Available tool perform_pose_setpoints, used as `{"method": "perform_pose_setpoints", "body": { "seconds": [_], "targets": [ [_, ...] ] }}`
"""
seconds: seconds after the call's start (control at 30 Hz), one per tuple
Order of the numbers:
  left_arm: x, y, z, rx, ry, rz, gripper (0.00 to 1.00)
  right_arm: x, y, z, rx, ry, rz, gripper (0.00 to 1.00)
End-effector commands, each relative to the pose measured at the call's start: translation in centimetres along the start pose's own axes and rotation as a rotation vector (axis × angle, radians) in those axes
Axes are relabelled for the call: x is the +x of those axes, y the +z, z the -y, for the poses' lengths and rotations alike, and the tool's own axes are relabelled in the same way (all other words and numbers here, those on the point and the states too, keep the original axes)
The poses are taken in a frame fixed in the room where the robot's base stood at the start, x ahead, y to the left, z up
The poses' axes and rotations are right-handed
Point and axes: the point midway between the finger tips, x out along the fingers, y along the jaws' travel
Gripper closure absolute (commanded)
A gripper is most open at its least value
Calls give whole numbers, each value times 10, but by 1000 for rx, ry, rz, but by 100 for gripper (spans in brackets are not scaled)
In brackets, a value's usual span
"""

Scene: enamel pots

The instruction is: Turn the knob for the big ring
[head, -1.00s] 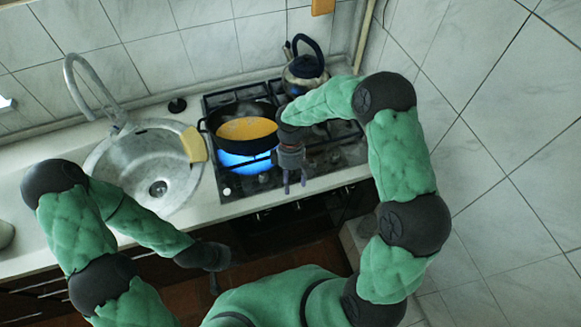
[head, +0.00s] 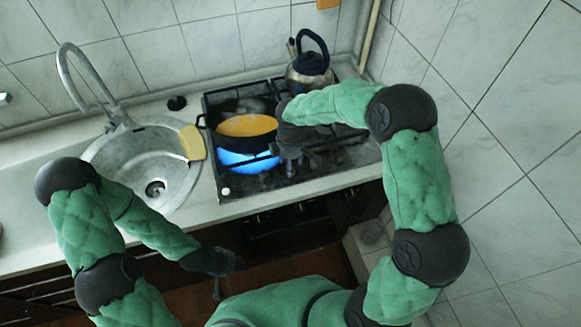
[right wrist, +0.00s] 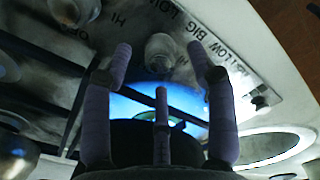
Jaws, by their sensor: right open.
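My right gripper (right wrist: 160,62) is open in the right wrist view, its purple-grey fingers spread. A pale round knob (right wrist: 160,48) shows between the fingertips; I cannot tell whether they touch it. The printed panel (right wrist: 215,75) carries words such as BIG, LOW and HI. A second knob (right wrist: 72,10) is at upper left.
A pot (head: 245,126) with an orange inside and bright blue lower side stands on the stove (head: 230,188), left of the right gripper. A kettle (head: 310,70) is behind. The sink (head: 140,165), with a yellow item (head: 192,143) on its rim, lies left.

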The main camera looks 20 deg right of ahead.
Motion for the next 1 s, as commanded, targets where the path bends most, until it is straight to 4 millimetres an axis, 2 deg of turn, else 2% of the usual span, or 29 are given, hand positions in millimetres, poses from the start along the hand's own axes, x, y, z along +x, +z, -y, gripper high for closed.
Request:
{"method": "perform_pose_setpoints", "body": {
  "seconds": [0.03, 0.2, 0.53, 0.57, 0.73, 0.77, 1.0],
  "targets": [
    [2, 0, 1, 0, 0, 0, 66, 8, 0, 0, 0, -1, 1, 42],
    [4, 0, 1, 0, 0, 0, 66, 20, 0, 0, 1, -1, 0, 42],
    [4, 0, 1, 0, 0, 0, 66, 22, 0, 0, 1, 0, 0, 42],
    [4, 0, 1, 0, 0, 0, 66, 22, 0, 0, 1, 0, 0, 48],
    [4, 0, 1, 0, 0, 0, 66, 22, 0, 0, 1, 0, 0, 96],
    [4, 0, 1, 0, 0, 0, 66, 22, 0, 0, 1, 0, 0, 99],
    [4, 0, 2, 0, 0, 0, 66, 22, 0, 0, 10, 0, 0, 99]
  ]
}}
